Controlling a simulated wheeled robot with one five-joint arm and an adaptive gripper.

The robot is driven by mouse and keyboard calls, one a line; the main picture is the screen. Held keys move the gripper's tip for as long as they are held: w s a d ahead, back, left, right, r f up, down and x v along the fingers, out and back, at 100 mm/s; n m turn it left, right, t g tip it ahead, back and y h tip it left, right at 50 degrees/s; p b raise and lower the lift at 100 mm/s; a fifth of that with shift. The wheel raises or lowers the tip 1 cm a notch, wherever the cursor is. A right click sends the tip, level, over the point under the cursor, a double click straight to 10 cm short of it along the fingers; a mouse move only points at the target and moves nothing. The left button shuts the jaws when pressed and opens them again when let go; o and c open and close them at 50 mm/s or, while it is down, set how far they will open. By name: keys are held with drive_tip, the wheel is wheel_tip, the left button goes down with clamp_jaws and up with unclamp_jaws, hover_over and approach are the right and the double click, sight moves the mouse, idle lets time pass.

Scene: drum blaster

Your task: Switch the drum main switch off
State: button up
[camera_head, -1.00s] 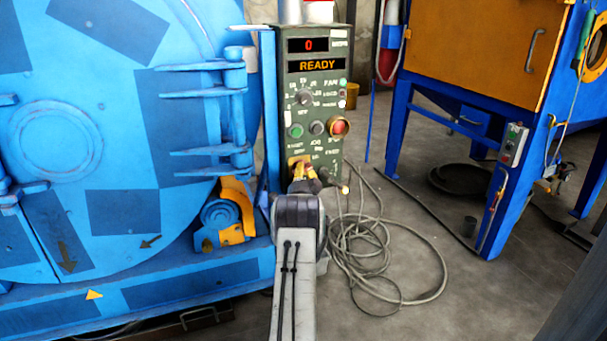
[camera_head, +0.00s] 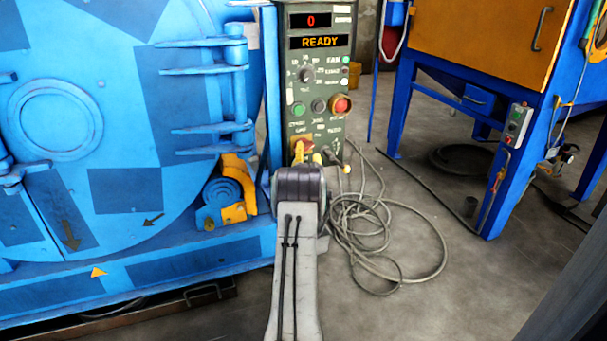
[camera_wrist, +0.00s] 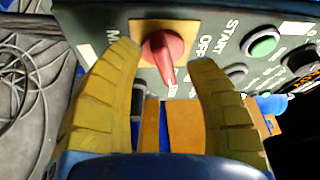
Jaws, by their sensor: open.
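The drum main switch (camera_wrist: 160,45) is a red rotary handle on a yellow plate, low on the green control panel (camera_head: 320,72). In the wrist view its handle points down the picture, with the OFF label to its right. My gripper (camera_wrist: 164,60) is open, its two yellow fingers at the left and right of the red handle with gaps showing. I cannot tell how far the fingertips are from the panel face. In the head view the switch plate (camera_head: 303,142) is partly covered by my gripper (camera_head: 308,157). The display reads READY and 0.
A green START button (camera_wrist: 263,46) and other buttons sit beside the switch. A coiled cable (camera_head: 370,240) lies on the floor right of my arm. The blue drum machine (camera_head: 110,215) is at left, an orange and blue cabinet (camera_head: 480,35) at right.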

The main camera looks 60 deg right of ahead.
drive_tip(key=v, duration=0.9)
drive_tip(key=shift+a, duration=0.25)
drive_tip(key=shift+s, duration=0.15)
drive_tip(key=shift+c, duration=0.2)
